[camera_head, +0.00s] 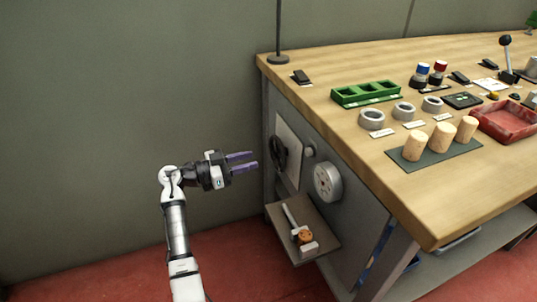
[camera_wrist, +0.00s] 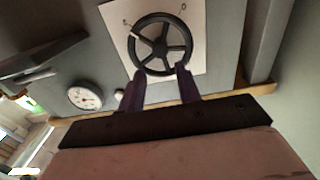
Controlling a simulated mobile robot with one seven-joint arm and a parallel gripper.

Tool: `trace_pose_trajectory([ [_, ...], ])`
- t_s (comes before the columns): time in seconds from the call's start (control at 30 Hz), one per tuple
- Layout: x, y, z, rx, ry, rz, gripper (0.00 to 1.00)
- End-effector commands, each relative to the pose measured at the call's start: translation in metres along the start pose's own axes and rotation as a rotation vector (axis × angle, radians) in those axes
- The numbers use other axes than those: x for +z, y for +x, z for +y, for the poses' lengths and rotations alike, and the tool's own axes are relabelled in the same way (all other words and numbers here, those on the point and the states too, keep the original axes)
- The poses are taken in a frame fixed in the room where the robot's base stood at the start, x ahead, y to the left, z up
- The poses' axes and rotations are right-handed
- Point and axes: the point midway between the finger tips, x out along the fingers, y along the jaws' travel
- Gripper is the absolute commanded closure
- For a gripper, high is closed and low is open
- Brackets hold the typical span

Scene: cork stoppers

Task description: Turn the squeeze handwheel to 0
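The dark five-spoked handwheel (camera_wrist: 160,44) is mounted on a white plate (camera_wrist: 196,62) on the bench's side panel. A mark like a 0 shows on the plate at the upper right in the wrist view, and another small mark at the upper left. A pale mark shows on the wheel's left rim. In the head view the handwheel (camera_head: 281,155) is seen edge-on. My gripper (camera_head: 254,160) is open and empty, its purple fingers pointing at the wheel. In the wrist view the fingertips (camera_wrist: 159,71) appear apart at the wheel's lower rim; I cannot tell if they touch.
A round gauge (camera_head: 327,182) and a small knob (camera_head: 309,150) sit beside the plate. A low shelf (camera_head: 325,238) holding a tool juts out below. The bench top (camera_head: 345,130) overhangs, carrying corks (camera_head: 442,137) and a green tray (camera_head: 366,94). Left of my arm is clear.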

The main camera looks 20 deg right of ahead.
Motion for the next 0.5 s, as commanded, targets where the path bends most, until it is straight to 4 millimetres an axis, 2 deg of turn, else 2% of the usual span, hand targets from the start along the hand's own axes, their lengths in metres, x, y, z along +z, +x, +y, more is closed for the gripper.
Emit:
trace_pose_trajectory([
  [0.1, -0.001, 0.026, 0.001, 0.003, 0.000, -0.001, 0.66],
  [0.23, -0.001, 0.049, 0.000, 0.001, 0.001, 0.000, 0.66],
  [0.5, 0.000, 0.073, -0.001, -0.001, 0.000, 0.000, 0.66],
])
